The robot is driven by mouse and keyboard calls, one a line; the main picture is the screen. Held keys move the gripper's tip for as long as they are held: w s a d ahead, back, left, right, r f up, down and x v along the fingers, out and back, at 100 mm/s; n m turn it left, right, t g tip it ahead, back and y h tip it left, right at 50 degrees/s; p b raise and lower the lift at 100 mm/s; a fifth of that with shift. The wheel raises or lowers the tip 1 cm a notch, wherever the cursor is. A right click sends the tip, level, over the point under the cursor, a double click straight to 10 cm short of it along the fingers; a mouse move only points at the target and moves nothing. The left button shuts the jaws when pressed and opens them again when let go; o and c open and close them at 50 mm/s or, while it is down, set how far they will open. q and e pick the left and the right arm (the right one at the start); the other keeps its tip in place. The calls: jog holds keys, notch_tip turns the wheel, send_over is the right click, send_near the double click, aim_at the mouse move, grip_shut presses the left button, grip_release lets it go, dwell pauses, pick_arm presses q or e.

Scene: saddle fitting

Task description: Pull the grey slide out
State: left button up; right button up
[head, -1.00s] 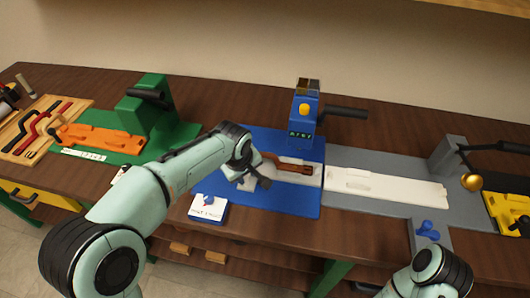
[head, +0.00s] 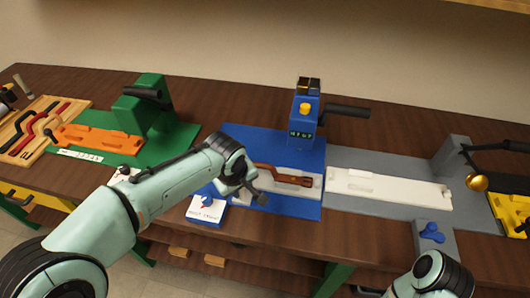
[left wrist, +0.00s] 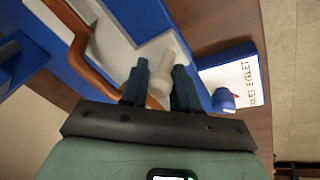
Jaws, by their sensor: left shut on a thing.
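The light grey slide (head: 306,193) lies on the blue base plate (head: 305,212), below the blue press (head: 303,125). A brown strap-like part (head: 285,177) lies along it. My left gripper (head: 257,199) is at the slide's front-left end. In the left wrist view my left gripper (left wrist: 160,88) is shut on a cream knob (left wrist: 160,82), with a dark finger on each side. The slide (left wrist: 110,40) and the brown part (left wrist: 82,55) run up and left of the knob there. My left arm covers part of the blue plate. My right gripper is out of view.
A white card with a blue knob (head: 208,210) stands close to my left gripper at the table's front edge. A green station (head: 150,120) with an orange part is at left. A grey station with a white bar (head: 390,188) is at right.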

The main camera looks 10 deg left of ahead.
pick_arm(q)
jog(key=shift+s+f+b, duration=0.1)
jog(key=shift+s+b, duration=0.3)
jog(key=shift+s, duration=1.15)
jog(key=shift+s+f, duration=0.1)
jog(key=shift+s, duration=0.45)
jog(key=o, duration=0.5)
jog(key=shift+o, duration=1.1)
jog(key=shift+s+a, duration=0.1)
jog(key=shift+s, duration=0.15)
